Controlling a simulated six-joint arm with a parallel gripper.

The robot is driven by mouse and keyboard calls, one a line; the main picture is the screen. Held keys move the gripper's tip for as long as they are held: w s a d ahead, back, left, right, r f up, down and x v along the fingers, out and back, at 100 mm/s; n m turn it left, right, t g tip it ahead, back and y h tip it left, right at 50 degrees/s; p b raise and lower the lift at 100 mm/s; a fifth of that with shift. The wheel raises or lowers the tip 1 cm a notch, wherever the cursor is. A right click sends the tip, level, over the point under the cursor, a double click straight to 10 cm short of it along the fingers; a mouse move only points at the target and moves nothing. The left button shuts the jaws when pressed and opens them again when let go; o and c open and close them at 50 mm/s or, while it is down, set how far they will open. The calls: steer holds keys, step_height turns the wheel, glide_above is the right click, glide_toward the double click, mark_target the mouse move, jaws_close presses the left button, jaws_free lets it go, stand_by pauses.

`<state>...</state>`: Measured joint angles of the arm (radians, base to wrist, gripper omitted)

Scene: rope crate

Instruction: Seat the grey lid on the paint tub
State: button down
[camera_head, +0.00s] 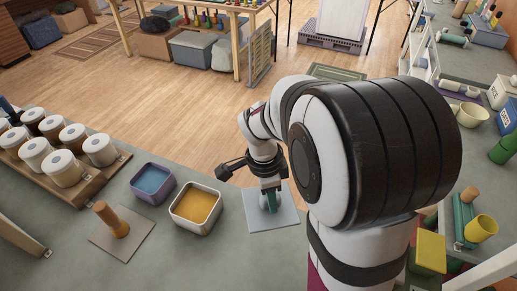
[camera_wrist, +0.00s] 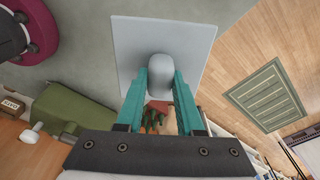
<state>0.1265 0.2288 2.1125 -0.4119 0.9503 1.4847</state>
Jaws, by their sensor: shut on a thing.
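The grey lid (camera_head: 284,216) is a flat pale square plate with a rounded knob. My gripper (camera_head: 268,200) is shut on the knob, which shows between the teal fingers in the wrist view. The lid (camera_wrist: 130,45) fills the upper middle there. I cannot tell whether the lid touches the bench. Two open square tubs stand left of the lid. The cream-walled tub (camera_head: 191,225) holds yellow paint and is nearer. The purple-walled tub (camera_head: 150,198) holds blue paint. Neither has a lid on it.
A tan square lid (camera_head: 134,240) with a wooden knob lies left of the yellow tub. A rack (camera_head: 88,184) of several white-lidded jars stands at far left. A yellow cup (camera_head: 481,229) and boxes stand at right. The bench front is clear.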

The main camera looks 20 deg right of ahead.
steer(key=w+a+r+n, duration=0.1)
steer(key=w+a+n, duration=0.4)
steer(key=a, duration=0.3)
steer(key=w+a+r+n+t, duration=0.1)
steer(key=w+a+r+n, duration=0.1)
steer(key=w+a+n, duration=0.4)
steer(key=w+a, duration=0.1)
steer(key=a, duration=0.1)
steer(key=shift+a+r, duration=0.2)
steer(key=shift+a, duration=0.2)
steer(key=shift+f, duration=2.5)
steer(key=shift+f, duration=1.7)
steer(key=shift+f, duration=0.8)
